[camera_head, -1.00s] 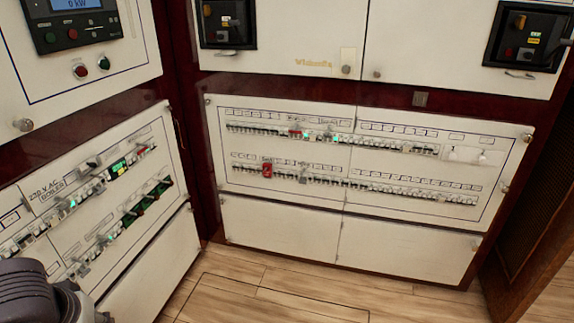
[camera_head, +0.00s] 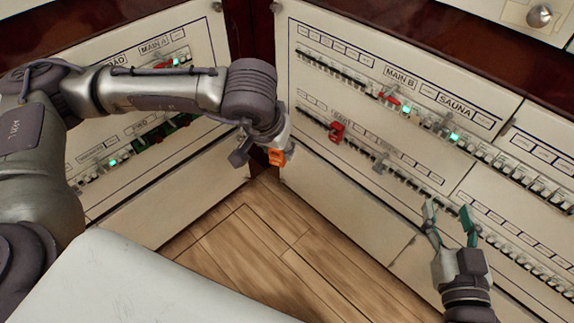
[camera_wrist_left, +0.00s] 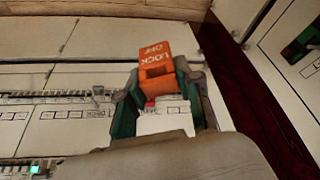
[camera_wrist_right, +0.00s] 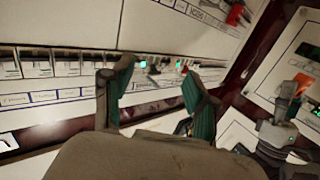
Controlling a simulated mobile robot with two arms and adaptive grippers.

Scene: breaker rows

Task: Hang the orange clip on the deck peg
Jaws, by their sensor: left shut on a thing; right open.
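The orange clip (camera_head: 277,157), marked LOCK OFF in the left wrist view (camera_wrist_left: 158,62), is held between the fingers of my left gripper (camera_head: 262,150). It is in the air in front of the corner between the two panels. The clip also shows at the right of the right wrist view (camera_wrist_right: 302,83). My right gripper (camera_head: 448,209) is open and empty, in front of the right panel's lower breaker row. Small grey fittings (camera_head: 381,163) stick out among the breakers. I cannot tell which, if any, is the deck peg; no DECK label is readable.
A red clip (camera_head: 337,132) sits on the right panel's (camera_head: 345,205) lower row. Red levers (camera_head: 390,99) stick out near the MAIN B label. The left panel (camera_head: 185,195) closes off the corner. Wooden floor (camera_head: 255,240) lies below. A pale surface (camera_head: 165,285) fills the lower left.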

